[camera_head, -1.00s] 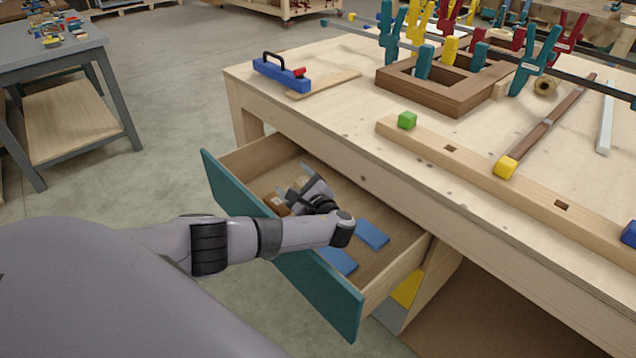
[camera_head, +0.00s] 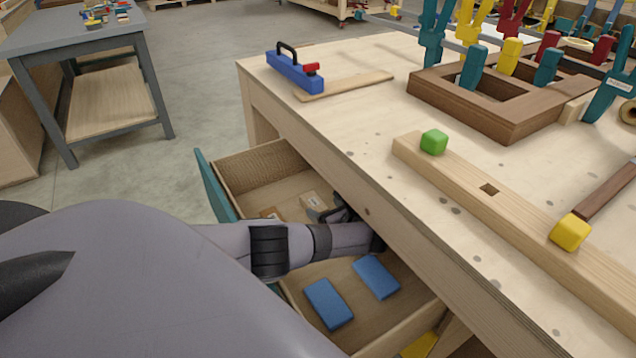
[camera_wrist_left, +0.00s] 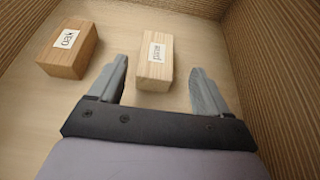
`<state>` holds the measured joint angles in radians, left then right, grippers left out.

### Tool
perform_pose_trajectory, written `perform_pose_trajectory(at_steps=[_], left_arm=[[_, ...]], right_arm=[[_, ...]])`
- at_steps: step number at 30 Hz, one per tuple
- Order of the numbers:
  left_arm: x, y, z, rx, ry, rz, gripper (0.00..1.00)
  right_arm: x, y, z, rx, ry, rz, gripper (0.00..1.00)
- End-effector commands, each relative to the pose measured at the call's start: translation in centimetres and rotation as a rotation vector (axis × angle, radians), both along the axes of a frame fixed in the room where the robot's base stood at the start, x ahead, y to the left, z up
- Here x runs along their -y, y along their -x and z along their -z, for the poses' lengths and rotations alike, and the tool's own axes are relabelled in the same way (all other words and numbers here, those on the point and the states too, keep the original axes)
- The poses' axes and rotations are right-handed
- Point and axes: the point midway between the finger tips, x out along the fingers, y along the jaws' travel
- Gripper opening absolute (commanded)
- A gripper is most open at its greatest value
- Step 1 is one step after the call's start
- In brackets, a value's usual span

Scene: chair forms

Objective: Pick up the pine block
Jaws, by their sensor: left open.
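The pine block (camera_wrist_left: 155,63) is a pale wooden block with a white "pine" label, lying on the drawer floor. In the left wrist view it sits between and slightly beyond the fingertips of my open left gripper (camera_wrist_left: 160,78), nearer the left finger. In the head view the pine block (camera_head: 312,202) shows just beyond the gripper (camera_head: 338,207), which is partly hidden by my arm and the bench edge. My right gripper is not in view.
The open drawer (camera_head: 240,172) has wooden walls, close around the gripper. Two blue blocks (camera_head: 328,303) lie nearer in it. The workbench top (camera_head: 370,130) overhangs its back, carrying a blue plane (camera_head: 295,72), a beam and clamps.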

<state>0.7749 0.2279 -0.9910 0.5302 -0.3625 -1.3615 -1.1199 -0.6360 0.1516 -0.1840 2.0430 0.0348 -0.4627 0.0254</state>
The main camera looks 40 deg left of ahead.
Motion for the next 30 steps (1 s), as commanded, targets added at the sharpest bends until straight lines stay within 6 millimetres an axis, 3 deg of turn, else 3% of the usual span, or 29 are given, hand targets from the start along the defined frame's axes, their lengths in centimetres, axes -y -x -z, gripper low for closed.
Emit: perform_pose_trajectory(at_steps=[12, 23, 24, 29, 30], left_arm=[[-4.5, -0.8, 2.9, 0.002, -0.002, -0.002, 0.78], [-5.4, -1.0, 2.9, 0.001, 0.000, 0.000, 0.78], [-5.4, -1.0, 2.9, 0.001, 0.000, 0.000, 0.74], [-5.3, -1.0, 2.9, 0.001, 0.000, 0.000, 0.22], [-5.3, -1.0, 2.9, 0.001, 0.000, 0.000, 0.21]], right_arm=[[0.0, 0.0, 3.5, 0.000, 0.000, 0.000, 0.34], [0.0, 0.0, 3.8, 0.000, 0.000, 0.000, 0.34], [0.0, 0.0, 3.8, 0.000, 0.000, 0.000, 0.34], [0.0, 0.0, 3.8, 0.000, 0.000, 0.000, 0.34], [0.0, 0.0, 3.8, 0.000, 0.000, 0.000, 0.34]])
